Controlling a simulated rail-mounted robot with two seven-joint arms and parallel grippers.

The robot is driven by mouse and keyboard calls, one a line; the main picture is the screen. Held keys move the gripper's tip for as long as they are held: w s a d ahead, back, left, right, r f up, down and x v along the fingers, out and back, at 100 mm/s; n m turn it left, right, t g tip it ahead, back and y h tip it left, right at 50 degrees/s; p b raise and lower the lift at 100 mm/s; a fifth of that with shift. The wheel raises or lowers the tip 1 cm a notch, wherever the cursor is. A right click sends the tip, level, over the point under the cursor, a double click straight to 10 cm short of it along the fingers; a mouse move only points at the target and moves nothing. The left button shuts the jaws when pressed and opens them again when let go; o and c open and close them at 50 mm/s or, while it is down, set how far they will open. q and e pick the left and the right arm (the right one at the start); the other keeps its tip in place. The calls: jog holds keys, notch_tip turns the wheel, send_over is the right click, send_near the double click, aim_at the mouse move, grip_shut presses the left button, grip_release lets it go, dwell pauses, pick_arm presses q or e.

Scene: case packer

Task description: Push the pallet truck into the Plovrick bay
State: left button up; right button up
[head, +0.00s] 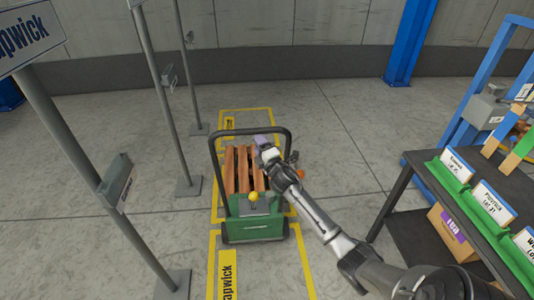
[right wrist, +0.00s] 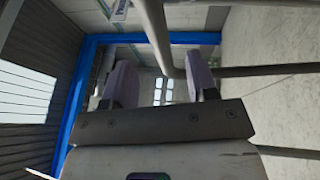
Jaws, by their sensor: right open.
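The green pallet truck (head: 254,226) stands on the floor in the middle of the head view, with a black loop handle (head: 213,160), a yellow knob and brown slats (head: 243,168) behind. It is at the line between a near and a far yellow-outlined floor bay. The near bay's label (head: 227,275) ends in "apwick"; the far bay's label (head: 229,128) is unreadable. No bay visibly reads Plovrick. My right gripper (head: 263,140) is by the right part of the handle; contact is unclear. Its fingers (right wrist: 163,82) are apart in the right wrist view. My left gripper is out of view.
Grey sign posts (head: 164,90) stand left of the bays, one bearing an "apwick" sign (head: 28,34). A dark rack (head: 400,195) at right holds green card holders, one reading Plovrick (head: 493,203). A cardboard box (head: 451,232) sits below. Floor beyond the truck looks clear.

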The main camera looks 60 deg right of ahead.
jog(key=v, duration=0.5)
jog(key=shift+s+a+f+p, duration=0.1)
jog(key=shift+s+p, duration=0.05)
jog(key=shift+p, duration=0.15)
